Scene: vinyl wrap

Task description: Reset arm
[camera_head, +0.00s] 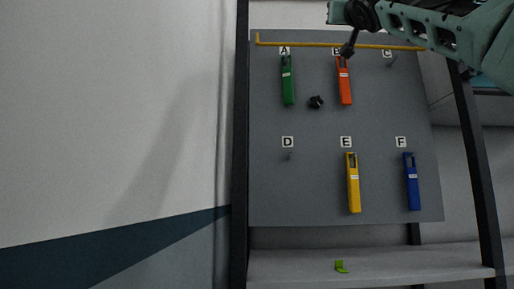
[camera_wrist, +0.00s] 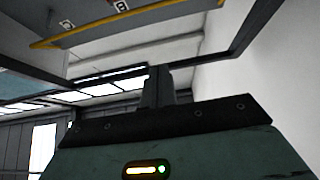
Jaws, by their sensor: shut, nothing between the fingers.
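My arm reaches in from the top right in the head view. My gripper (camera_head: 347,50) is shut and empty, in front of the top of the grey board (camera_head: 320,190), near the label B and the top of the orange tool. The wrist view shows its dark fingers (camera_wrist: 158,84) together with nothing between them. A green tool (camera_head: 288,85) hangs under A, an orange tool (camera_head: 344,86) under B, a yellow tool (camera_head: 353,188) under E and a blue tool (camera_head: 412,186) under F. Pegs C (camera_head: 392,62) and D (camera_head: 289,156) hold nothing.
A yellow rail (camera_head: 300,43) runs along the board's top and also shows in the wrist view (camera_wrist: 120,20). A small black object (camera_head: 316,102) is between A and B. A bright green piece (camera_head: 340,266) lies on the shelf (camera_head: 400,265). Dark posts (camera_head: 240,150) flank the board.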

